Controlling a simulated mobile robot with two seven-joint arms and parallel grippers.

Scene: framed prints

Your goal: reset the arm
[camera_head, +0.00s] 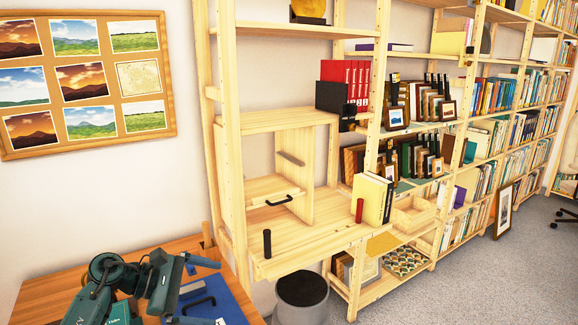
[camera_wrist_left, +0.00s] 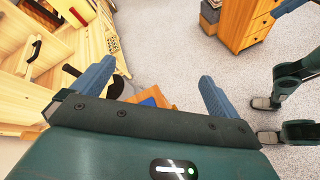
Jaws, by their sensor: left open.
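My left arm (camera_head: 105,280) is teal and dark grey and comes in at the bottom left of the head view, bent over the wooden desk. My left gripper (camera_head: 199,292) is above the blue item on the desk, pointing right. In the left wrist view the left gripper (camera_wrist_left: 156,88) shows two blue fingers spread wide apart, with nothing between them.
The wooden desk (camera_head: 45,292) carries a flat blue item (camera_head: 232,302). A pale wooden shelf unit (camera_head: 232,165) with books stands to its right. A dark bin (camera_head: 302,295) is on the floor. Grey carpet (camera_head: 480,285) is open at right.

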